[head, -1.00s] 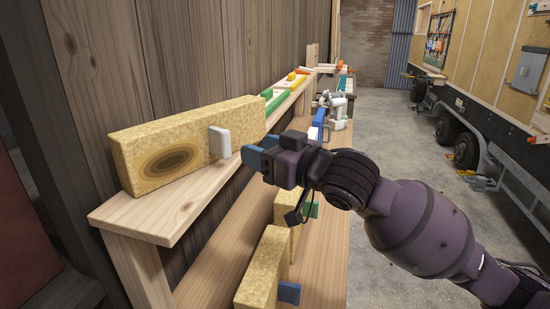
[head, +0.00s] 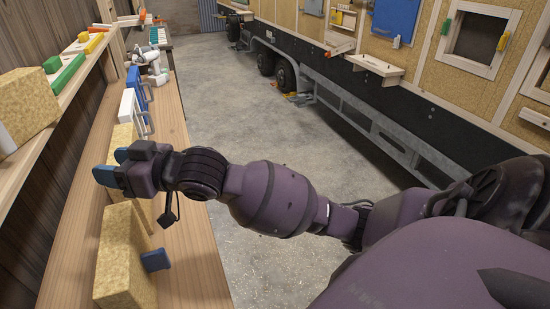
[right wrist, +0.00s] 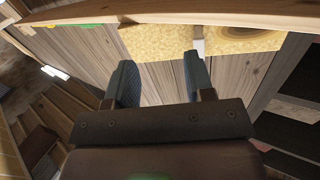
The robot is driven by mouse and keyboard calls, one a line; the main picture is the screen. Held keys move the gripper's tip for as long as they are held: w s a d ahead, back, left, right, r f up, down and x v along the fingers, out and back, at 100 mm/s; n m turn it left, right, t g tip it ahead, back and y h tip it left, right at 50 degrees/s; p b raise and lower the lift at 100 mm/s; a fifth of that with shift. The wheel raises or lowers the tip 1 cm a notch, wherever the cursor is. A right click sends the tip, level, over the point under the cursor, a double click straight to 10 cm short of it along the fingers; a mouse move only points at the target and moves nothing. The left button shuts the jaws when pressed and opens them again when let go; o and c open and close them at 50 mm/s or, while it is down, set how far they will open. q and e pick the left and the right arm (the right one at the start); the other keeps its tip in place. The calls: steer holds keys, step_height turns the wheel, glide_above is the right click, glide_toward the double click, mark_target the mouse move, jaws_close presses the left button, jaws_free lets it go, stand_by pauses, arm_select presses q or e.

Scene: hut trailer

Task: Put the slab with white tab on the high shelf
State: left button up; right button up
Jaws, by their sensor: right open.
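The slab with the white tab (head: 25,108) stands on the high shelf (head: 62,104), cut off by the left edge of the head view. Its white tab (head: 6,140) faces the room. The right wrist view shows the slab (right wrist: 155,42), its tab (right wrist: 198,46) and its dark oval marking, beyond the fingertips. My right gripper (head: 112,166) is open and empty, apart from the slab and to the right of the shelf, over the lower bench. Both its fingers show in the right wrist view (right wrist: 160,66). My left gripper is not in view.
A slab with a blue tab (head: 122,265) stands on the lower bench (head: 195,265); another slab (head: 122,138) is partly behind my gripper. Green blocks (head: 66,73) lie farther along the shelf. A trailer (head: 400,130) stands to the right, with open floor (head: 230,110) between.

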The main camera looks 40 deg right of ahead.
steer(key=s+d+f+m+t+h, duration=0.1)
steer(key=d+f+h, duration=0.15)
steer(key=f, duration=0.35)
steer(key=s+d+f+m+h, duration=0.1)
steer(key=d+f+m, duration=0.15)
steer(key=f, duration=0.35)
steer(key=s+d+f+m+g+h, duration=0.1)
steer(key=s+d+f+h, duration=0.2)
steer(key=s+d+f, duration=0.3)
steer(key=s+d+f+m+g+h, duration=0.1)
steer(key=s+d+f+h, duration=0.3)
steer(key=s+f, duration=1)
step_height(320, 180, down, 5)
steer(key=shift+s+d+f+g, duration=0.1)
steer(key=shift+s+d+g, duration=0.4)
steer(key=shift+d, duration=0.7)
steer(key=shift+w, duration=0.1)
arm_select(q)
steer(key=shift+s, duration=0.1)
